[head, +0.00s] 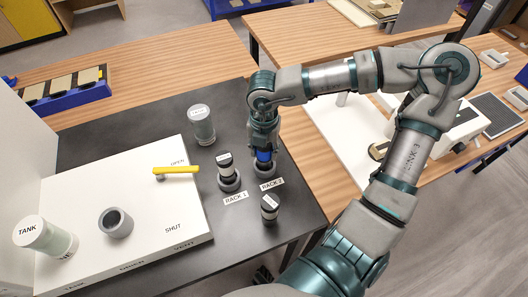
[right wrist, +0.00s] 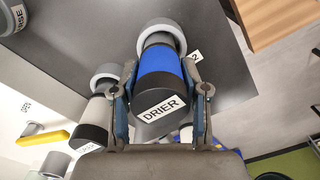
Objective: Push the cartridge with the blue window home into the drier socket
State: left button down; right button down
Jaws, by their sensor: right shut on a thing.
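My right gripper (head: 263,141) is shut on the cartridge with the blue window (head: 264,156). In the right wrist view, the fingers (right wrist: 160,103) grip both sides of this cartridge (right wrist: 162,70), whose black cap reads DRIER. Its far end meets the grey ring of RACK 2 (right wrist: 160,32); I cannot tell how deep it sits. The ring also shows in the head view (head: 264,171). An empty grey socket (head: 116,222) stands on the white panel (head: 150,200) at the left; its own label is not clearly legible. My left gripper is not in view.
A yellow handle (head: 177,170) on the panel lies near OPEN. A white-banded cartridge (head: 226,166) stands in RACK 1, close left of my gripper. Another small cartridge (head: 269,208) stands in front. A TANK jar (head: 45,237) is at the panel's left and a capped jar (head: 201,125) behind.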

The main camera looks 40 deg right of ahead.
jog(key=shift+d+r, duration=0.35)
jog(key=shift+a+r, duration=0.1)
jog(key=shift+r, duration=0.05)
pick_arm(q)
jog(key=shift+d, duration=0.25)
pick_arm(e)
jog(key=shift+a, duration=0.25)
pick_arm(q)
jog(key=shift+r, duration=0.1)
pick_arm(e)
jog(key=shift+r, duration=0.1)
jog(key=shift+d+r+p, duration=0.25)
jog(key=shift+r+p, duration=0.2)
jog(key=shift+r, duration=0.3)
jog(key=shift+a+r+p, duration=0.2)
jog(key=shift+r+p, duration=0.35)
jog(key=shift+r, duration=0.65)
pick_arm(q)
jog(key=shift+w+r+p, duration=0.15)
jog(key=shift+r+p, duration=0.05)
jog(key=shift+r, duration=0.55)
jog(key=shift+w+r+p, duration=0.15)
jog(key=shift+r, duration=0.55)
pick_arm(e)
jog(key=shift+d+r, duration=0.1)
jog(key=shift+r, duration=0.7)
